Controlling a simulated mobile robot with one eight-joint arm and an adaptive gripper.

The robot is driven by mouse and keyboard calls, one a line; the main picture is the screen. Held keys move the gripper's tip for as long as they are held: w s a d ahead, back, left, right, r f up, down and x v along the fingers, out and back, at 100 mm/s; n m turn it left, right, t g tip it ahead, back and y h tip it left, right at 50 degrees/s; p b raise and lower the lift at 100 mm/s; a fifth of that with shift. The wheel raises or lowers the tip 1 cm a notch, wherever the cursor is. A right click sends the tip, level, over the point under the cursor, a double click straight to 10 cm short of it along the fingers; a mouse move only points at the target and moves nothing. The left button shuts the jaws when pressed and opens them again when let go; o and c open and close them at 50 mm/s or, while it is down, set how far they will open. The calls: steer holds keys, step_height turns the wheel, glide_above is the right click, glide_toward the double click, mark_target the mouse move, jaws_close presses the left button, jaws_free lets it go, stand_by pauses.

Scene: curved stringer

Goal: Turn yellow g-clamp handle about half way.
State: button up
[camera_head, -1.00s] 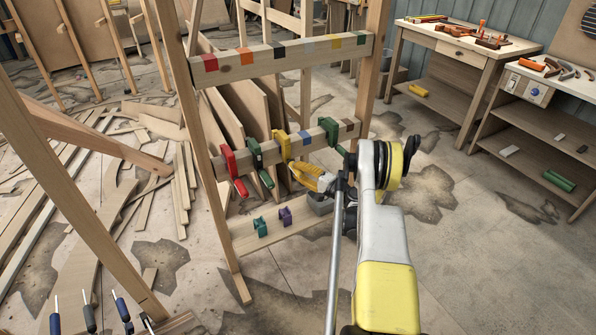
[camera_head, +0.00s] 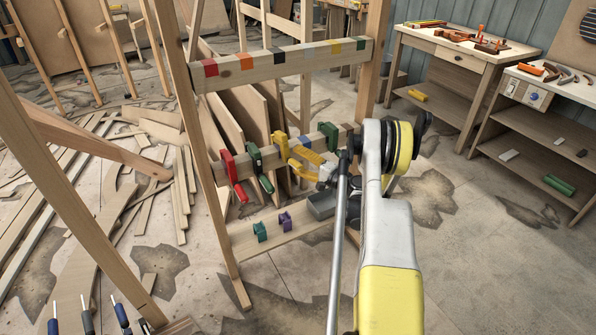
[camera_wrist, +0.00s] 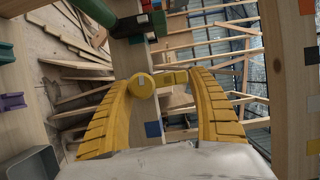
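The yellow g-clamp (camera_head: 281,147) hangs on the middle rail of the wooden rack, between a green clamp and a dark green one. My gripper (camera_head: 292,160) has yellow ridged fingers and is just to the right of and below this clamp. In the wrist view, the clamp's yellow handle (camera_wrist: 172,78), with a round yellow end, lies across the gap between my fingertips (camera_wrist: 163,82). The fingers stand wide apart, one on each side of the handle. The round end overlaps the left fingertip in the picture; I cannot tell whether they touch.
A red clamp (camera_head: 234,176) and a green clamp (camera_head: 260,168) hang to the left; a dark green clamp (camera_head: 328,136) hangs to the right. The right-hand floor is clear.

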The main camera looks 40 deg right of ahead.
steer(key=o, duration=0.6)
step_height(320, 180, up, 3)
steer(key=shift+w+f, duration=0.1)
steer(key=shift+w, duration=0.05)
steer(key=shift+o, duration=0.2)
steer(key=shift+d, duration=0.1)
steer(key=shift+s, duration=0.25)
steer(key=shift+s+d, duration=0.15)
steer(key=shift+s, duration=0.85)
steer(key=shift+c, duration=0.6)
steer(key=shift+s+d, duration=0.1)
steer(key=shift+s, duration=1)
steer(key=c, duration=0.5)
steer(key=shift+s+d, duration=0.2)
steer(key=shift+s, duration=1.1)
steer(key=shift+s+d, duration=0.2)
steer(key=shift+s, duration=1.15)
steer(key=shift+s+d, duration=0.2)
steer(key=shift+s, duration=1.1)
